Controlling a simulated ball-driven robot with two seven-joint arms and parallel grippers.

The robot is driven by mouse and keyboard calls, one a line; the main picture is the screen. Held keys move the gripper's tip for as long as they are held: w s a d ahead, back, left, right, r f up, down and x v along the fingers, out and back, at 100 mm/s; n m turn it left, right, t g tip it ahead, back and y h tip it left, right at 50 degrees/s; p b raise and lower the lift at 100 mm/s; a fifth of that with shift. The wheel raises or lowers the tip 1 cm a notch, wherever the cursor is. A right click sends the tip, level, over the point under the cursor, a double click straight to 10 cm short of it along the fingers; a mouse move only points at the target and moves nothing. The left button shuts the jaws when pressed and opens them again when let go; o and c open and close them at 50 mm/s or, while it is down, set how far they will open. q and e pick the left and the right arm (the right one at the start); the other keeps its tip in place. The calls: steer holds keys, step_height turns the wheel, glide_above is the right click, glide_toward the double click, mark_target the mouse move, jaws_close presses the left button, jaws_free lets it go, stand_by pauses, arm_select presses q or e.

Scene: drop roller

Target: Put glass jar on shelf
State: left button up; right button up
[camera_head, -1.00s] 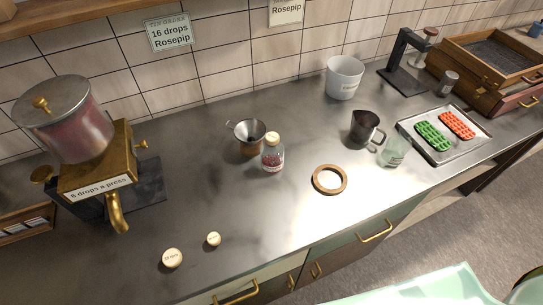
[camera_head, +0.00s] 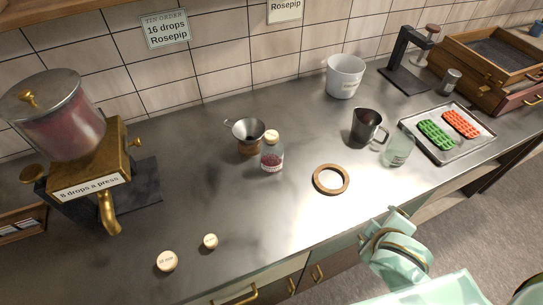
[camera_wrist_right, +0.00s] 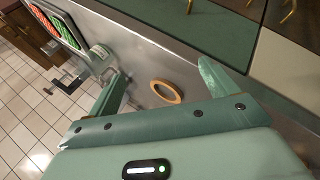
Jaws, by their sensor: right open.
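A corked glass jar (camera_head: 272,155) with dark red contents stands upright on the steel counter, left of the wooden ring. An empty clear glass jar (camera_head: 397,150) stands beside the dark metal jug; it also shows in the right wrist view (camera_wrist_right: 100,56) near the left-hand finger. A wooden shelf (camera_head: 60,10) edges into the top left. My right gripper (camera_wrist_right: 162,80) is open and empty, with the wooden ring (camera_wrist_right: 165,92) showing beyond its fingers. My right arm (camera_head: 397,250) is at the counter's front edge in the head view. My left gripper is out of view.
A brass drop dispenser (camera_head: 85,165) stands at left, with two round lids (camera_head: 167,261) in front. A funnel (camera_head: 247,132), white bucket (camera_head: 345,77), dark jug (camera_head: 366,127), ring (camera_head: 330,179) and candy tray (camera_head: 447,135) occupy the counter. The front middle is clear.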

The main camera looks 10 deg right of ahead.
mark_target(279, 156)
steer(key=w+a+t+y, duration=0.1)
steer(key=w+a, duration=0.1)
steer(key=w+a+m+t+y, duration=0.1)
steer(key=w+a, duration=0.2)
steer(key=w+a+m+t+y, duration=0.1)
steer(key=w+a, duration=0.1)
steer(key=shift+w+a+r+y, duration=0.1)
steer(key=shift+w+a+y, duration=0.1)
steer(key=shift+w+y, duration=0.1)
steer(key=w+a+m+t+y+b, duration=0.1)
steer(key=w+a, duration=0.2)
steer(key=w, duration=0.2)
steer(key=w+a+m+t+y, duration=0.1)
steer(key=w+a+t, duration=0.1)
steer(key=w, duration=0.4)
steer(key=w+a+f+m+t+y+b, duration=0.1)
steer(key=w+a, duration=0.3)
steer(key=w, duration=0.1)
steer(key=shift+w+t+y+b, duration=0.3)
steer(key=shift+w, duration=0.1)
steer(key=x, duration=0.2)
steer(key=b+x, duration=0.1)
steer(key=x, duration=0.2)
steer(key=shift+w+a+f+b, duration=0.15)
steer(key=shift+w+a+b, duration=0.05)
steer(key=shift+a+b, duration=0.2)
steer(key=shift+d, duration=0.1)
steer(key=shift+s, duration=0.1)
jaws_close()
